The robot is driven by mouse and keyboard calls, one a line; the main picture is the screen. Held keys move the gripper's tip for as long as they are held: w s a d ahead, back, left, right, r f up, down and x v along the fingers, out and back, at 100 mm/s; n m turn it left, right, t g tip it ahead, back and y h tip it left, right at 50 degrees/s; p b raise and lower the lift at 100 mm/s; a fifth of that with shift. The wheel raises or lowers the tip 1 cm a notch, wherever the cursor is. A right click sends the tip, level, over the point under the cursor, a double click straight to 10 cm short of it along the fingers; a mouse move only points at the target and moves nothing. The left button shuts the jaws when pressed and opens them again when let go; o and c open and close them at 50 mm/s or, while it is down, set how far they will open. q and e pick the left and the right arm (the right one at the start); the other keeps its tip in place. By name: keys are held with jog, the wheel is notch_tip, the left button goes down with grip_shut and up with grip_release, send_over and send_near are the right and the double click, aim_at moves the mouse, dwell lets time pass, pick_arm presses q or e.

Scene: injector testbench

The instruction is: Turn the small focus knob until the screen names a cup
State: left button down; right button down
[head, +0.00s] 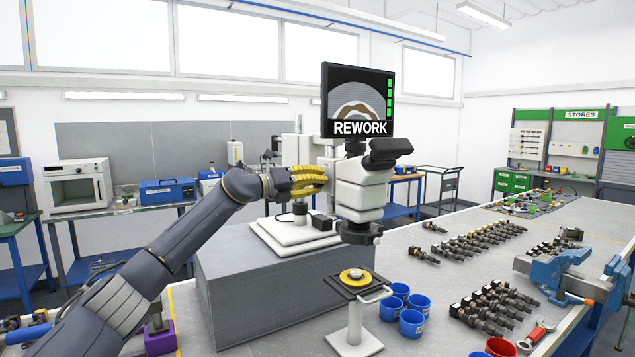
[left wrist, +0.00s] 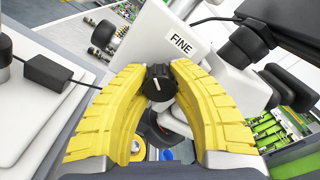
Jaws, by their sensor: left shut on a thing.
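The microscope (head: 362,190) stands on a grey block, with a screen (head: 357,100) above it. The screen reads REWORK under a curved grey and brown picture, with several green bars at its right side. My left gripper (head: 312,181), with yellow fingers, reaches the left side of the microscope. In the left wrist view, the small black focus knob (left wrist: 159,83) has a pale pointer line and sits beside a FINE label (left wrist: 181,44). The yellow fingertips close on it from both sides. In the head view the gripper hides the knob. My right gripper is not in view.
A small stand (head: 355,330) holds a yellow-rimmed part (head: 355,276) below the microscope. Several blue cups (head: 411,322) stand beside it, with a red cup (head: 500,347) farther right. Rows of injectors and a blue vise (head: 565,272) occupy the right bench.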

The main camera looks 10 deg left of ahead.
pick_arm(q)
jog(key=shift+a+r, duration=0.2)
jog(key=shift+r, duration=0.25)
jog(key=c, duration=1.6)
grip_release()
jog(key=o, duration=0.6)
jog(key=shift+d+f, duration=0.1)
jog(key=shift+f, duration=0.2)
jog(key=v, duration=1.2)
